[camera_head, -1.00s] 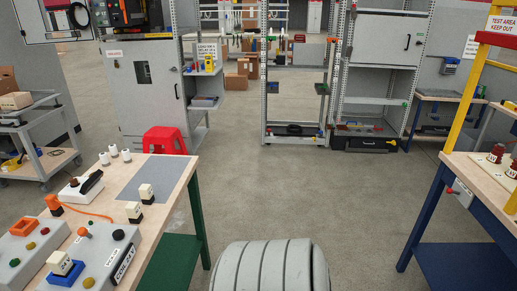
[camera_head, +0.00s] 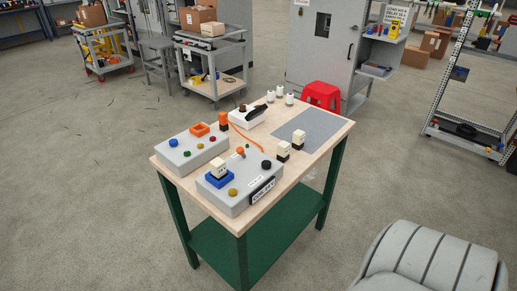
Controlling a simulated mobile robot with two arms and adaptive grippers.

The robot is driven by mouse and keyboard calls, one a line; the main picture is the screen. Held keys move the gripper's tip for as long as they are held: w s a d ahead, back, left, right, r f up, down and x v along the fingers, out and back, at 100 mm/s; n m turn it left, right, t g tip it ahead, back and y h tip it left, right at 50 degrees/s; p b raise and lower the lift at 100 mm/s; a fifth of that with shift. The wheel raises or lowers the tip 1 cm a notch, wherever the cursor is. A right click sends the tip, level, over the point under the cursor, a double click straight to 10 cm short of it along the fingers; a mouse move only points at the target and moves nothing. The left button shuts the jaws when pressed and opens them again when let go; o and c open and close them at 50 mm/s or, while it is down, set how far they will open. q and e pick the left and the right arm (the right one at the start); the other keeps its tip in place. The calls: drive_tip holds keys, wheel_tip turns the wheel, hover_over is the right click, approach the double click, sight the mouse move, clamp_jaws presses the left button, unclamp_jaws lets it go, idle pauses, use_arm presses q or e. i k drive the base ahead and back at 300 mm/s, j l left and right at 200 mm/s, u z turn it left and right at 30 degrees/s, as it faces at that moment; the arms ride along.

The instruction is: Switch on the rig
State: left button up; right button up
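Neither of my grippers is in view. A wooden-topped table with green legs (camera_head: 175,180) stands in the middle of the view. On its near side is a grey control box (camera_head: 212,195) with a black knob (camera_head: 266,165), a yellow button (camera_head: 233,192), a small orange-tipped lever (camera_head: 240,152) and a blue base holding a cream-and-black block (camera_head: 218,169).
The table also holds a white device with a black lever (camera_head: 250,116), an orange-and-black block (camera_head: 223,121) with an orange cord, two cream-and-black blocks, several white knobs and a grey mat (camera_head: 300,125). A red stool (camera_head: 322,95) stands behind.

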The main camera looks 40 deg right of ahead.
sight(240, 150)
drive_tip(key=z, duration=1.25)
